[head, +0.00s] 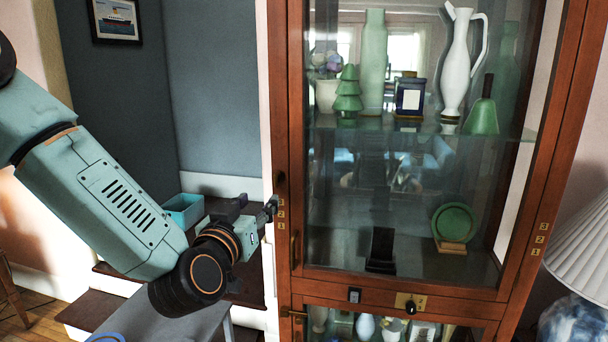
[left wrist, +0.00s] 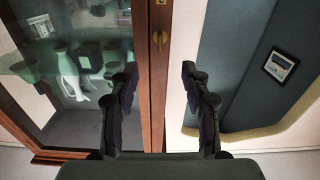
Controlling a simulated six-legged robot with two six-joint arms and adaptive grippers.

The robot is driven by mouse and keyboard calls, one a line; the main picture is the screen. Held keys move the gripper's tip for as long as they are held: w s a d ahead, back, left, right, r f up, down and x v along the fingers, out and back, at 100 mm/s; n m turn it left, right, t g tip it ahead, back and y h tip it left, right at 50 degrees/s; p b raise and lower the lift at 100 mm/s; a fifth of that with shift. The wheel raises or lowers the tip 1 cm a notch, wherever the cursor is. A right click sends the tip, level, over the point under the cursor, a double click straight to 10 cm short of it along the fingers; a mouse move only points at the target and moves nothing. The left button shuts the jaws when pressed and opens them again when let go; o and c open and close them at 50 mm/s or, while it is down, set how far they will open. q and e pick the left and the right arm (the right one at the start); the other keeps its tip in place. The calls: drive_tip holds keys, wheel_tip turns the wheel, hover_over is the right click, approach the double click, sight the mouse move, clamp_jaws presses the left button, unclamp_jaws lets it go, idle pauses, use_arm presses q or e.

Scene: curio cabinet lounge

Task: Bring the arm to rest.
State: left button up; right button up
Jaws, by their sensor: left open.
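My left arm comes in from the left in the head view, bent at the wrist. My left gripper (head: 256,207) is beside the left edge of the wooden curio cabinet (head: 284,150), at about the height of its keyhole side. In the left wrist view the gripper (left wrist: 160,78) has its two dark fingers wide apart with nothing between them. I cannot tell if a fingertip touches the cabinet. My right gripper is not in view.
The cabinet's glass door is shut over green and white vases (head: 460,65) and other curios. A teal box (head: 184,208) sits on steps behind my wrist. A white lampshade (head: 575,235) stands at right. A framed ship picture (head: 117,20) hangs on the blue wall.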

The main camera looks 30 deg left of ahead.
use_arm(q)
drive_tip(key=s+d+f+g+h+b, duration=0.2)
drive_tip(key=s+d+f+g, duration=0.1)
drive_tip(key=f, duration=0.7)
drive_tip(key=s+d+f+g+h+b, duration=0.1)
drive_tip(key=s+d+f+g+b, duration=0.15)
drive_tip(key=f, duration=0.65)
drive_tip(key=s+d+f+g+h+b, duration=0.1)
drive_tip(key=s+d+f+g+h, duration=0.2)
drive_tip(key=f, duration=0.7)
drive_tip(key=s+d+f+m+g+y+b, duration=0.1)
drive_tip(key=s+f+g+b, duration=0.6)
drive_tip(key=s+f, duration=1.7)
drive_tip(key=shift+s+d+m+g+y, duration=0.15)
drive_tip(key=shift+d+m+g+y, duration=0.15)
drive_tip(key=shift+d+m+g, duration=0.65)
drive_tip(key=shift+f, duration=0.1)
drive_tip(key=shift+c, duration=0.2)
